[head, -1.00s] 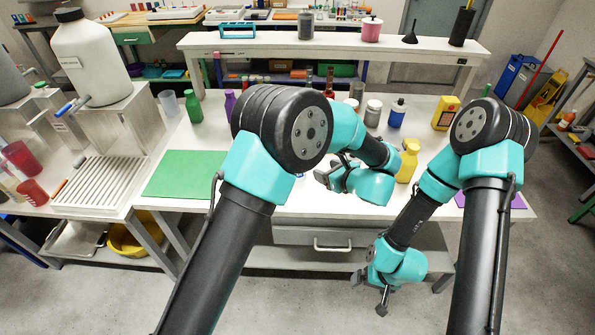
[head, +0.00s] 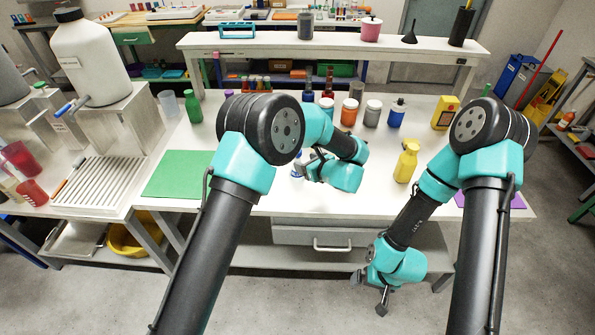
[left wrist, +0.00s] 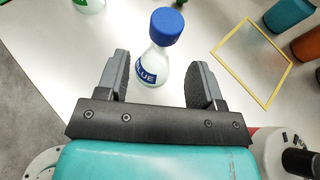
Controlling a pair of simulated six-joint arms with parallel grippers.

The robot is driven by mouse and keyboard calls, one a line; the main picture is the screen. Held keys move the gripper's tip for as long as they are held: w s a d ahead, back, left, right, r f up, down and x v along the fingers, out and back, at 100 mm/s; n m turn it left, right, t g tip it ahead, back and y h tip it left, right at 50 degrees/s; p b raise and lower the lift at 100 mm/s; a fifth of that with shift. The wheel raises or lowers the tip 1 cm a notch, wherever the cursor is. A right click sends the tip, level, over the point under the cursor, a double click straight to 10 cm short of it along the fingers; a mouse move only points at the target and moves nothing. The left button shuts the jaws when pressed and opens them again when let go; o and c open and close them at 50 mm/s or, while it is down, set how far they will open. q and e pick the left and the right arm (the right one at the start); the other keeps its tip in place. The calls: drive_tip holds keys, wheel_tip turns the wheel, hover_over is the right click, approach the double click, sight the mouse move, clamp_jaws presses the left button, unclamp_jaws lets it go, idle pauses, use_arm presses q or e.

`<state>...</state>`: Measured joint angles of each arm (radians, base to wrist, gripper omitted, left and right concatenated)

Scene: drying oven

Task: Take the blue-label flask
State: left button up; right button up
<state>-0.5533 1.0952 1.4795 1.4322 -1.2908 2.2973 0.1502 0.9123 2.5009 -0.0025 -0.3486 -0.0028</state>
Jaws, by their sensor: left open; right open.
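The blue-label flask (left wrist: 152,68) stands in the left wrist view, with a blue cap, clear body and a label reading BLUE. My left gripper (left wrist: 160,72) is open, and the flask appears between its two fingers with a gap on each side. How deep the flask sits between them is hard to tell. In the head view my left gripper (head: 306,166) is over the white table, and a small part of the flask (head: 296,174) shows beside it, mostly hidden. My right gripper (head: 370,290) is open and empty, low in front of the table.
A yellow spray bottle (head: 406,162) stands to the right on the table. Jars and bottles, including an orange jar (head: 349,113), stand behind. A green mat (head: 178,175) lies to the left. A yellow-framed square (left wrist: 252,60) lies near the flask.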

sight(300, 158)
use_arm(q)
drive_tip(key=shift+r+x, duration=0.15)
drive_tip(key=shift+x, duration=1.15)
drive_tip(key=shift+r+x, duration=0.15)
drive_tip(key=shift+x, duration=1.15)
drive_tip(key=shift+w, duration=0.1)
drive_tip(key=shift+c, duration=0.2)
clamp_jaws()
